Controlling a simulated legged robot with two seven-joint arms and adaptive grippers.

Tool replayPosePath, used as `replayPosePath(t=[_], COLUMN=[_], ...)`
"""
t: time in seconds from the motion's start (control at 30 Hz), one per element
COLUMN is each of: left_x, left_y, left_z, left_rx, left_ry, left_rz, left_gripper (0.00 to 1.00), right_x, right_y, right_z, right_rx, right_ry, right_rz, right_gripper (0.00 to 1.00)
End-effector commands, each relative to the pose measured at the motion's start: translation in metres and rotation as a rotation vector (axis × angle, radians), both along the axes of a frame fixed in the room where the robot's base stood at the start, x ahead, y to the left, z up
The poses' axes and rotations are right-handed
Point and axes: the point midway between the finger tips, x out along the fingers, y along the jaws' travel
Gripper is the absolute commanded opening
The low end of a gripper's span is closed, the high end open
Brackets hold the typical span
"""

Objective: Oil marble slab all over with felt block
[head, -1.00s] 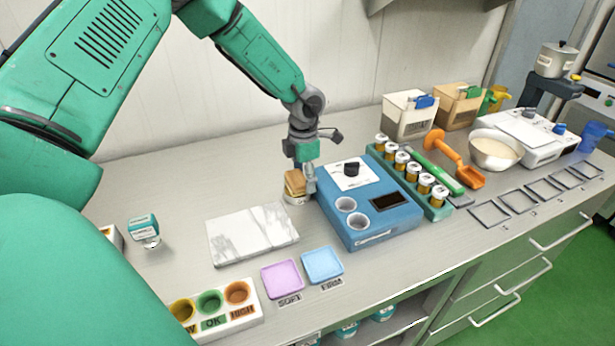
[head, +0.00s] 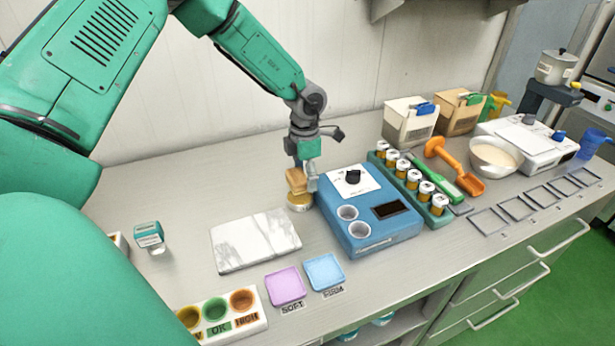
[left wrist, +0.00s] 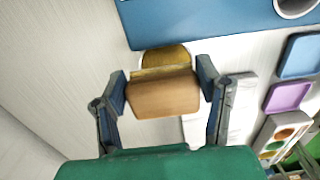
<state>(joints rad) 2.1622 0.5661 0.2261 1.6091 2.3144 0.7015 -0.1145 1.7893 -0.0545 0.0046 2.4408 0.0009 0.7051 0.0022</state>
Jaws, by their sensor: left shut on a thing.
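The marble slab (head: 256,241) lies flat on the counter, white with grey veins, its top bare. My left gripper (head: 300,176) is shut on the tan felt block (head: 296,181), behind and right of the slab. The block is just above a small round dish with a yellow inside (head: 300,202). In the left wrist view the felt block (left wrist: 163,97) sits between both fingers and partly covers the dish (left wrist: 166,56); a gap below it is hard to judge. Part of the slab shows beyond the right finger. My right gripper is not in view.
A blue machine (head: 370,215) with two cups stands close right of the dish. Purple (head: 285,286) and light blue (head: 324,272) pads lie before the slab. A small teal-topped bottle (head: 149,236) stands to its left. The counter behind the slab is clear.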

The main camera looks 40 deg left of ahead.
Motion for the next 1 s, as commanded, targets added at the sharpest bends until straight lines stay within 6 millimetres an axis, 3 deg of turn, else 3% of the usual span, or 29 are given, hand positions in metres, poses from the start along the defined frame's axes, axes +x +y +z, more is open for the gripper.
replayPosePath(t=[0.43,1.0], left_x=[0.0,0.0], left_y=[-0.003,0.0], left_z=[0.04,0.041], left_rx=[0.003,0.001], left_ry=[0.0,0.0], left_rz=[-0.002,-0.001], left_gripper=[0.13,0.13], right_x=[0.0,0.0], right_y=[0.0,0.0], right_z=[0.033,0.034], right_rx=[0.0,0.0], right_ry=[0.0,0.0], right_rz=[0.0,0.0], right_gripper=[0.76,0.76])
